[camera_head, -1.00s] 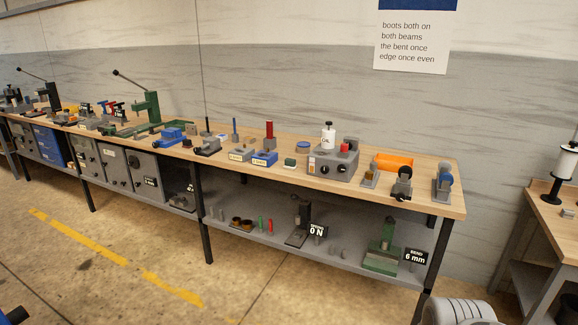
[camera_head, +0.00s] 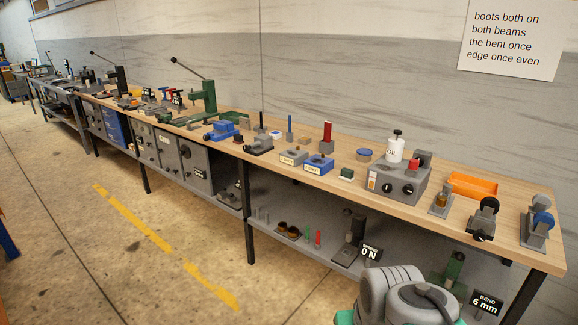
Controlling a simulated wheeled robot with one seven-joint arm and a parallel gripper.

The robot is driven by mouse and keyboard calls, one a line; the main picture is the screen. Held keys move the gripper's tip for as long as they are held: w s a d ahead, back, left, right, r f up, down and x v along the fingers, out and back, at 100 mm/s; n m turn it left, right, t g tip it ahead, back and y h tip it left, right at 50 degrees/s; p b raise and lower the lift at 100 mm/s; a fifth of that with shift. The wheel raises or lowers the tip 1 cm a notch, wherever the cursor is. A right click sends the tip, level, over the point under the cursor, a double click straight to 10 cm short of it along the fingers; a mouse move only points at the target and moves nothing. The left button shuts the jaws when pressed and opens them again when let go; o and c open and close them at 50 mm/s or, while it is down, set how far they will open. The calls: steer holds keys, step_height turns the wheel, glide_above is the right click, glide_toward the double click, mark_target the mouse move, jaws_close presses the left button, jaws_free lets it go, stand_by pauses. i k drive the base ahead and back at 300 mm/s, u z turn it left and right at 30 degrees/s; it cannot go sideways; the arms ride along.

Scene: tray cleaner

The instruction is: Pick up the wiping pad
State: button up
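I cannot tell for sure which object is the wiping pad. A small dark green block (camera_head: 346,173) with a paler top edge lies on the wooden bench top, right of a blue labelled block, and may be it. An orange tray (camera_head: 474,185) sits at the back of the bench on the right. A grey part of my arm with teal edges shows at the bottom right. My gripper's fingers are not in view.
The long bench (camera_head: 545,255) carries many tools: a grey box with knobs (camera_head: 398,184), a white oil bottle (camera_head: 396,149), blue (camera_head: 318,163) and grey blocks, and a green lever press (camera_head: 205,95). Its lower shelf holds parts. The floor in front, with yellow stripes (camera_head: 135,217), is open.

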mark_target(346, 175)
steer(key=u, duration=0.55)
steer(key=i, duration=3.1)
steer(key=z, duration=0.4)
